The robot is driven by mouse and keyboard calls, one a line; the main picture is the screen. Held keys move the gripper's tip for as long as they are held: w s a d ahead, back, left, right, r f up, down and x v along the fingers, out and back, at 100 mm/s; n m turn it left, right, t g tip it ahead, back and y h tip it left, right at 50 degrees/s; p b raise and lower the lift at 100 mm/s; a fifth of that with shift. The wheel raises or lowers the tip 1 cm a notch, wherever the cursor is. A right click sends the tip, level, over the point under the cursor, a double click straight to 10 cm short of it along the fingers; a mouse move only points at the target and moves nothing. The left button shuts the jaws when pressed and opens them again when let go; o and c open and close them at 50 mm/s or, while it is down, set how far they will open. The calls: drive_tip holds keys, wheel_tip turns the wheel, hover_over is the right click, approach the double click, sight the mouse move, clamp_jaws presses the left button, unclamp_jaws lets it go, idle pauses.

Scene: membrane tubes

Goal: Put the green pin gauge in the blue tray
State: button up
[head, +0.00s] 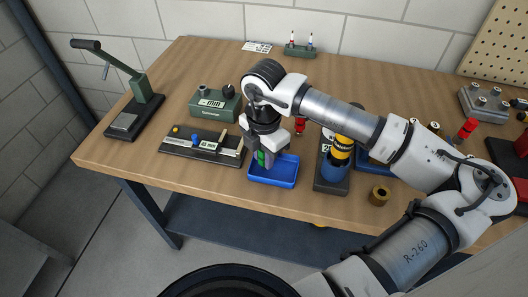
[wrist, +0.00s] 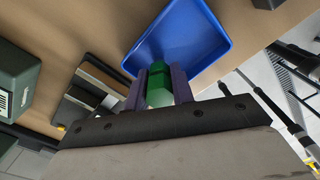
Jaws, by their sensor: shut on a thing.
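My gripper (head: 262,158) is shut on the green pin gauge (head: 261,158). In the wrist view the gauge (wrist: 159,86) is a green, faceted piece between the two fingers of my gripper (wrist: 159,88). The blue tray (head: 274,179) lies on the bench with my gripper above its left part. In the wrist view the blue tray (wrist: 181,33) is beyond the fingertips, and its inside that shows is bare. Whether the gauge touches the tray floor, I cannot tell.
A black fixture (head: 203,147) stands left of the tray, with a green box (head: 215,103) behind it. A brass ring (head: 379,195) lies further right. The bench front edge is close.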

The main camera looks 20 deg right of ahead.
drive_tip(key=shift+f, duration=0.15)
drive_tip(key=o, duration=0.9)
drive_tip(key=shift+r, duration=0.25)
wheel_tip(320, 180, up, 12)
drive_tip(key=shift+f+b, duration=0.1)
drive_tip(key=shift+b, duration=0.95)
